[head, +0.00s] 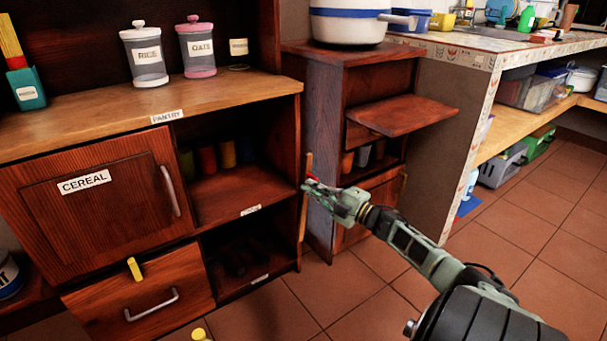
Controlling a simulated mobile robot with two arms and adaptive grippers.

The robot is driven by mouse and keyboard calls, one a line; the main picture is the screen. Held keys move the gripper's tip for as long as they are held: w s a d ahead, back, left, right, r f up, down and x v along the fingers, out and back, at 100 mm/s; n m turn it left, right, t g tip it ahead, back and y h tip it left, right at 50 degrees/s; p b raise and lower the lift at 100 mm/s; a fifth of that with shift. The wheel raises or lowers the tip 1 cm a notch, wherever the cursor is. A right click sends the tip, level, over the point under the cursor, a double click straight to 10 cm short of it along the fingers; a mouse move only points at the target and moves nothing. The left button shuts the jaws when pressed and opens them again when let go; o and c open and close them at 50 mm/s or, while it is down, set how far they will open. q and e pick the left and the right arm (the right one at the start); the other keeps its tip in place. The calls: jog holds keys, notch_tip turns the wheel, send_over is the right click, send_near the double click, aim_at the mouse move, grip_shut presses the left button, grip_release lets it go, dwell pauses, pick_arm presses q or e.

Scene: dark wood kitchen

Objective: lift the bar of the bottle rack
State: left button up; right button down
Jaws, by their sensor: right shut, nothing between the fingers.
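My right gripper (312,187) reaches in from the lower right, with its fingers shut and empty. Its tips are beside a thin light-brown wooden bar (304,228) that stands nearly upright at the right front edge of the pantry cabinet. I cannot tell whether the fingertips touch the bar. Dark shapes that look like bottles (238,258) lie in the shadowed lower right compartment of the cabinet. The front of that compartment looks clear of any crossing bar. My left gripper is not in view.
The cabinet has a cereal door (92,200) and a drawer (140,305) on the left. Tiled floor (370,285) is free in front.

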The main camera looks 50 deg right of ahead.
jog(key=s+f+p, duration=0.1)
jog(key=s+p, duration=0.1)
jog(key=s, duration=0.4)
jog(key=shift+s+d, duration=0.2)
jog(key=shift+s, duration=0.1)
